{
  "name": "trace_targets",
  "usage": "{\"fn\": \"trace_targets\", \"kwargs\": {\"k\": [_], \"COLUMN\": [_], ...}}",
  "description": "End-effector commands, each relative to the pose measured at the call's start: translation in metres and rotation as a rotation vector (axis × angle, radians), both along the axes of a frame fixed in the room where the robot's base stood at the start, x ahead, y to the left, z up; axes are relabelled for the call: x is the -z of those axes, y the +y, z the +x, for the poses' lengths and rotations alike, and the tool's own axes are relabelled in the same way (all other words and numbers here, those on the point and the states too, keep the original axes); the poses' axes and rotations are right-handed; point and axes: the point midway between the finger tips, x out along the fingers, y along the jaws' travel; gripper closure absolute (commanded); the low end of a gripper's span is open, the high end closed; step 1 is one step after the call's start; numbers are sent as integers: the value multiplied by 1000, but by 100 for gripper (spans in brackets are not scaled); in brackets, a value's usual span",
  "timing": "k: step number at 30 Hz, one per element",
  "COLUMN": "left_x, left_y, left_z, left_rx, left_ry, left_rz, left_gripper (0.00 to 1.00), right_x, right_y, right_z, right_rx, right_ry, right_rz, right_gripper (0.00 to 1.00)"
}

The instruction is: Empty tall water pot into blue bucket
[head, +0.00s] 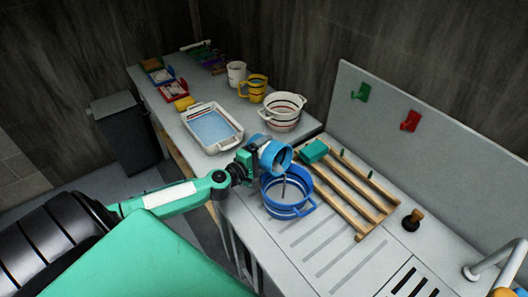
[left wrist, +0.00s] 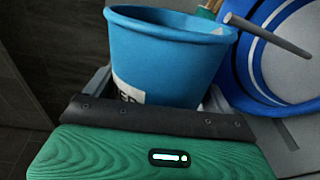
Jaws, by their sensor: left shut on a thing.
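My left gripper (head: 250,160) is shut on a blue pot (head: 270,153), which is tilted with its mouth toward the blue bucket (head: 270,203). In the left wrist view the pot (left wrist: 165,55) fills the middle, with a white label bearing dark letters, partly hidden by the gripper. The bucket (left wrist: 240,85) stands beyond it at the right. A thin grey rod-like stream (head: 284,187) runs from the pot's mouth down into the bucket. The bucket has white stripes and stands upright on the counter. My right gripper is not in view.
A wooden rack (head: 350,200) with a green sponge-like block (head: 314,151) lies right of the bucket. Behind stand a white striped basin (head: 283,120), a white tray (head: 238,142) with blue inside, and a yellow mug (head: 257,95). A faucet (head: 505,265) is at the right.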

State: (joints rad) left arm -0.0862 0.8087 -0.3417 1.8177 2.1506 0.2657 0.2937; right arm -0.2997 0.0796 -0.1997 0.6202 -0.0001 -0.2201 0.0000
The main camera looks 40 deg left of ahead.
Motion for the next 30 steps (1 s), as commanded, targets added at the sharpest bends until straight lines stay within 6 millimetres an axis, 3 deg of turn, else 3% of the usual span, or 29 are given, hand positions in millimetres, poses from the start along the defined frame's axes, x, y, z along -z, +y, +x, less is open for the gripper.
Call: {"fn": "trace_targets", "kwargs": {"k": [23, 30], "left_x": [-9, -7], "left_y": [-5, -5], "left_z": [-1, -1], "left_rx": [1, 1], "left_ry": [-13, -15], "left_rz": [101, 102], "left_gripper": [51, 51], "right_x": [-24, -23], "right_y": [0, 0], "right_z": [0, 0], "right_rx": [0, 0], "right_ry": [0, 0], "right_rz": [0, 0], "right_gripper": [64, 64]}}
